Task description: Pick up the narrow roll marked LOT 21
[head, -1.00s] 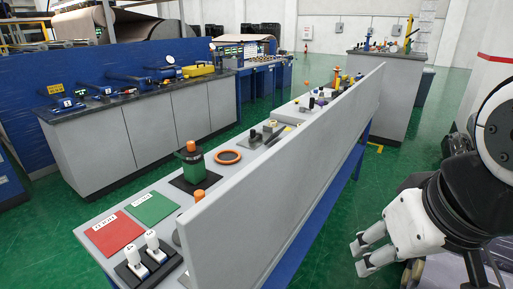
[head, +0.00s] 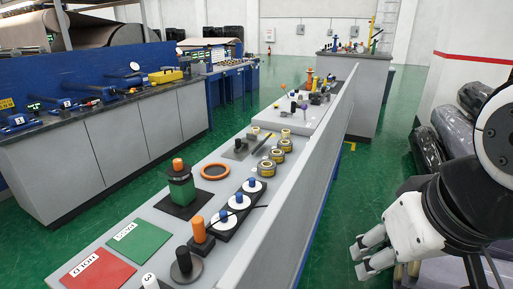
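My gripper (head: 361,260) is at the lower right of the head view, white with two pale fingers spread a little apart and nothing between them. No marking reading LOT 21 can be read in this view. Dark plastic-wrapped rolls lie at the right edge: one (head: 428,150) on the floor side, one (head: 456,128) beside it, and another (head: 476,98) further up. My arm hides part of this pile, and I cannot tell which roll is the narrow one. My gripper is in front of the pile, apart from the rolls that show.
A long grey bench with an upright panel (head: 290,200) runs along my left. It carries a red HOLD sheet (head: 97,271), a green PASS sheet (head: 140,241), an orange ring (head: 215,171) and several small coils (head: 277,156). Green floor (head: 385,180) is clear between bench and rolls.

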